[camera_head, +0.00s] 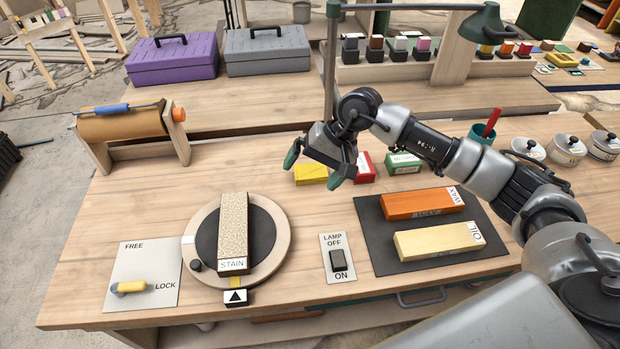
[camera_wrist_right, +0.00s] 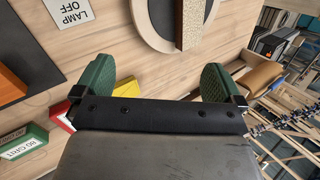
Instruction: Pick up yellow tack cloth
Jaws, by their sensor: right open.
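The yellow tack cloth (camera_head: 311,174) looks like a small yellow block lying on the workbench, left of a red box. My right gripper (camera_head: 316,168) is open and empty, with its green fingertips above and around the cloth in the head view; the height gap is hard to judge. In the right wrist view the green fingers (camera_wrist_right: 158,85) are spread wide. There a sliver of the yellow block (camera_wrist_right: 126,85) shows beside one finger, and most of it is hidden. My left gripper is not in view.
A red box (camera_head: 365,168) and a green box (camera_head: 404,163) stand close on the right. A turntable (camera_head: 280,240) with a stain block, a lamp switch plate (camera_head: 338,258) and a dark mat (camera_head: 380,265) with two blocks lie in front. Left of the cloth is bare wood.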

